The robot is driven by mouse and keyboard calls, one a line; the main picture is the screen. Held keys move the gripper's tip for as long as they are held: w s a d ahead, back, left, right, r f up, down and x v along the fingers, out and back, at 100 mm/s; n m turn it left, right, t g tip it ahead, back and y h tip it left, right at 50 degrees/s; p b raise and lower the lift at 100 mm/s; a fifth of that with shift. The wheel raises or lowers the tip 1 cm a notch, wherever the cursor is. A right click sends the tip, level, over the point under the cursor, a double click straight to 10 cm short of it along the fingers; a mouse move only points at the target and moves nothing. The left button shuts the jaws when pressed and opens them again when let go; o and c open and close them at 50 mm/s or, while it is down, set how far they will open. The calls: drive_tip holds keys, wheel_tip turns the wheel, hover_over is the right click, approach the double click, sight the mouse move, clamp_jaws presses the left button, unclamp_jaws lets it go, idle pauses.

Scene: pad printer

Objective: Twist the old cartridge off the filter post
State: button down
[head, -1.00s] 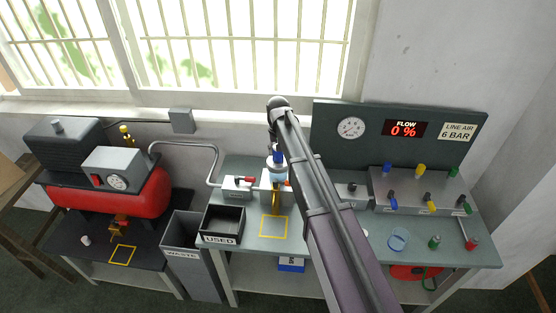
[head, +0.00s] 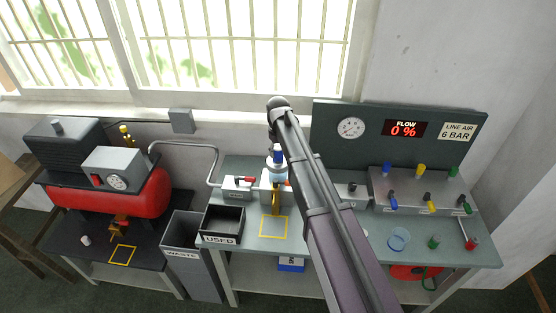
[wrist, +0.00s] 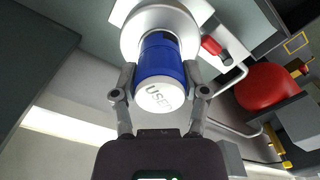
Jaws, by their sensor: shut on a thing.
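The old cartridge (wrist: 160,62) is blue with a white end marked "USED". In the wrist view it sits between the two fingers of my gripper (wrist: 159,76), which are shut on its sides. Its far end meets the round pale filter head (wrist: 133,38); I cannot tell whether it is still threaded there. In the head view my gripper (head: 277,156) is above the grey bench at the filter, and my arm hides part of this area.
A black tray labelled "USED" (head: 222,222) stands left of the filter, with a grey "WASTE" bin (head: 184,242) beyond it. A yellow square (head: 273,228) marks bare bench in front. A flow panel (head: 404,129) reads 0 %. A red-handled valve (head: 238,183) is close by.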

unclamp_jaws()
drive_tip(key=shift+m, duration=0.4)
drive_tip(key=m, duration=0.6)
drive_tip(key=shift+m, duration=3.6)
drive_tip(key=shift+n, duration=0.3)
